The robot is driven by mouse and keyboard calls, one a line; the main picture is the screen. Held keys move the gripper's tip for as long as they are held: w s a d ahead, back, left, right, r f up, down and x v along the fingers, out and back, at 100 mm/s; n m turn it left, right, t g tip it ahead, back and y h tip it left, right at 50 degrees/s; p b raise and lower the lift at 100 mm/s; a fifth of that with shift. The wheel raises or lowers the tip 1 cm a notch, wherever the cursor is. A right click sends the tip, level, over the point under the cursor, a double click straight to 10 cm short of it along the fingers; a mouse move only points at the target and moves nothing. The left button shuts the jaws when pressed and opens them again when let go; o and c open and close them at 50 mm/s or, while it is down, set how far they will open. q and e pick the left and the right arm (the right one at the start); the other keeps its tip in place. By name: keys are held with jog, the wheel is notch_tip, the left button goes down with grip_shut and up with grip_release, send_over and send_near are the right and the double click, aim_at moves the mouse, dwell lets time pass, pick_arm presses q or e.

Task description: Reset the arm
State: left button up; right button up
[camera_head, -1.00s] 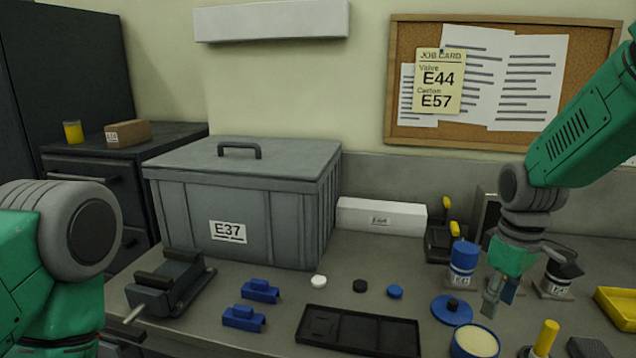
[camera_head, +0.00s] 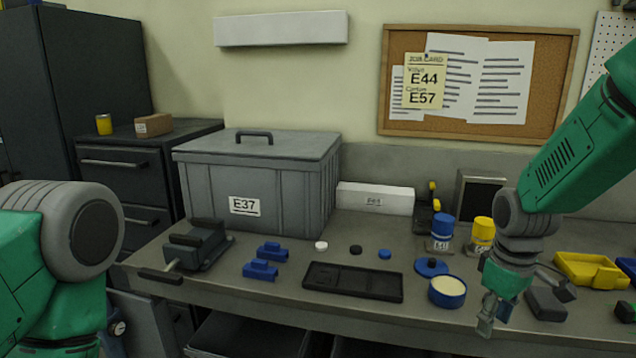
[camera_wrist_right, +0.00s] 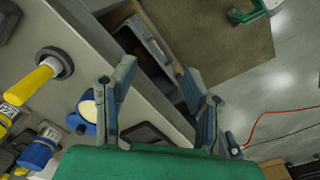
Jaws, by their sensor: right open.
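My right arm comes in from the right in the head view. Its gripper (camera_head: 492,312) points down at the bench's front edge, just right of a round blue tin (camera_head: 447,292). In the right wrist view the two fingers stand apart with nothing between them, and the gripper (camera_wrist_right: 160,70) is open and empty. Behind the fingers are the bench edge and the floor. My left arm shows at the left edge of the head view, but its gripper is out of view.
The bench (camera_head: 330,312) holds a grey lidded bin (camera_head: 290,200), a dark vise (camera_head: 195,245), blue blocks (camera_head: 262,270), a black tray (camera_head: 352,282), a blue-capped bottle (camera_head: 442,232), a yellow-capped bottle (camera_head: 482,232) and a yellow tray (camera_head: 590,270). Open floor (camera_wrist_right: 285,60) lies beyond the bench edge.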

jog(key=s+f+m+b, duration=0.15)
jog(key=s+f, duration=0.25)
jog(key=f, duration=0.4)
jog(key=s+f+b, duration=0.2)
jog(key=s+f, duration=0.2)
jog(key=f, duration=0.4)
jog(key=s+f+m+b, duration=0.1)
jog(key=s+f, duration=0.4)
jog(key=f, duration=0.3)
jog(key=s+a+f+m+b, duration=0.1)
jog(key=s+f+b, duration=0.1)
jog(key=s+f, duration=0.3)
jog(key=s+f+m+b, duration=0.1)
jog(key=s+f, duration=0.3)
jog(key=s, duration=0.7)
jog(key=shift+a+f+m+t+b, duration=0.3)
jog(key=shift+a+f+m+b, duration=0.1)
jog(key=shift+b, duration=0.3)
jog(key=shift+s+a, duration=0.1)
jog(key=shift+a+r, duration=0.1)
jog(key=shift+a, duration=0.15)
